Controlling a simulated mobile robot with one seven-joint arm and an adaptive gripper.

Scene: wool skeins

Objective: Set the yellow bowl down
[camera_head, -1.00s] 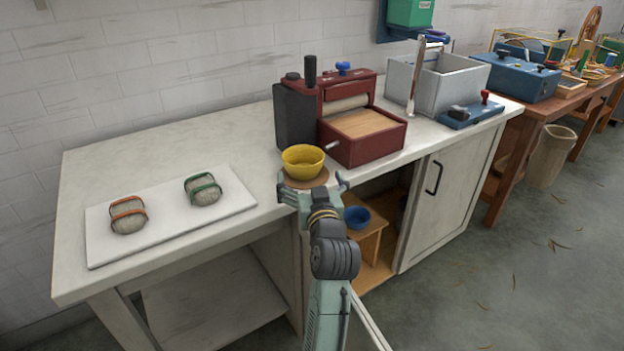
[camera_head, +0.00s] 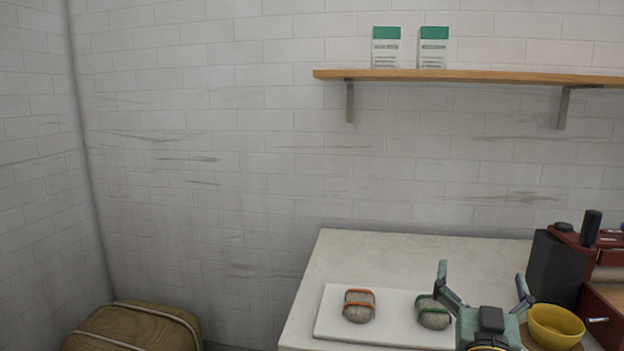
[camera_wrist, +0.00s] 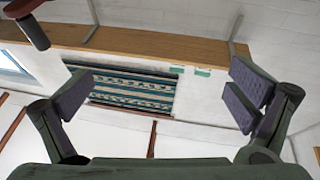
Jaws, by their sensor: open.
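The yellow bowl (camera_head: 556,325) stands upright at the right edge of the head view, on a round brown mat (camera_head: 530,341) that shows only in part. My gripper (camera_head: 482,284) is open and empty, with its fingers pointing up, left of the bowl in the picture and apart from it. In the wrist view my gripper (camera_wrist: 162,95) also shows widely spread fingers with nothing between them. The bowl is not in the wrist view.
A white board (camera_head: 335,310) holds an orange-banded skein (camera_head: 359,306) and a green-banded skein (camera_head: 434,312). The dark red machine (camera_head: 603,258) stands beside the bowl. A wooden shelf (camera_head: 460,75) with two green-topped boxes is above. A striped textile (camera_wrist: 132,91) shows in the wrist view.

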